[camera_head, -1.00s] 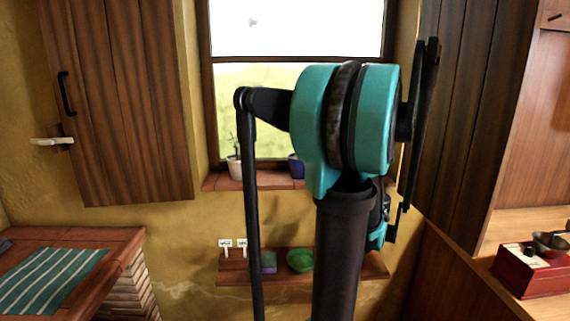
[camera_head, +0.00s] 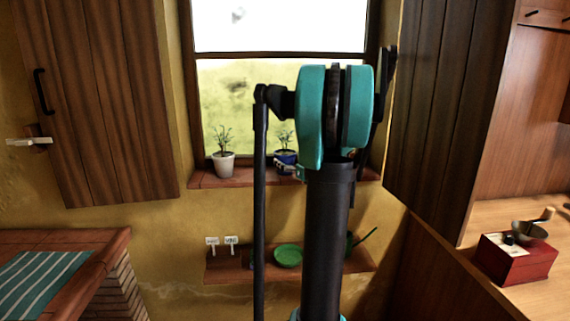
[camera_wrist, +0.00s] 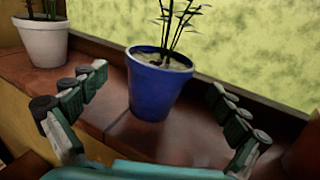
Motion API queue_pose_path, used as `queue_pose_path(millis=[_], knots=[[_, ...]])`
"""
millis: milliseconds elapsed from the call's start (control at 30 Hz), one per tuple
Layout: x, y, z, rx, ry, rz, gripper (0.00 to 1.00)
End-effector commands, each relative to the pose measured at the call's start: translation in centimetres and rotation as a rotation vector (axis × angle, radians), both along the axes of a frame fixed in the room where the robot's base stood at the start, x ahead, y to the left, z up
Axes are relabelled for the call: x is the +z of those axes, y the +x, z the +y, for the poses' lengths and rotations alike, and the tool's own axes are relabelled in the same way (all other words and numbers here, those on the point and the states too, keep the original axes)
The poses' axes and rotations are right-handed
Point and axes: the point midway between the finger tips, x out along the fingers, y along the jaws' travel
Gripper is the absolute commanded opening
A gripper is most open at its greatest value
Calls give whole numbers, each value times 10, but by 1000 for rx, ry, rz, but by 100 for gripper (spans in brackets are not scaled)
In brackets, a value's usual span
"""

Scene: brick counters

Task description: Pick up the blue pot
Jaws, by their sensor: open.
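The blue pot (camera_wrist: 158,90) holds a leafy plant and stands upright on the brick windowsill. In the wrist view it is between my two fingers, slightly beyond the tips, with visible space on both sides. In the head view the blue pot (camera_head: 287,155) is at the window, its lower part partly hidden by my gripper (camera_head: 287,168). My gripper (camera_wrist: 157,88) is open and empty, its fingers spread left and right of the pot in the wrist view. No contact with the pot is visible.
A white pot with a plant (camera_head: 223,165) stands left of the blue pot on the windowsill (camera_head: 205,181). The window glass is close behind. Below, a wall shelf (camera_head: 225,270) holds a green bowl (camera_head: 288,255). A wooden shutter (camera_head: 430,120) hangs at right.

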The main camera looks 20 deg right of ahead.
Motion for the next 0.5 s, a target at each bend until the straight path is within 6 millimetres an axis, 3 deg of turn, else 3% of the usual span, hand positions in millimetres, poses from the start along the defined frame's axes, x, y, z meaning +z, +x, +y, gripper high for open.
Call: queue_pose_path(millis=[300, 500], knots=[[2, 42, 7, 2, 0, 0, 99], [2, 45, 7, 0, 0, 0, 99]])
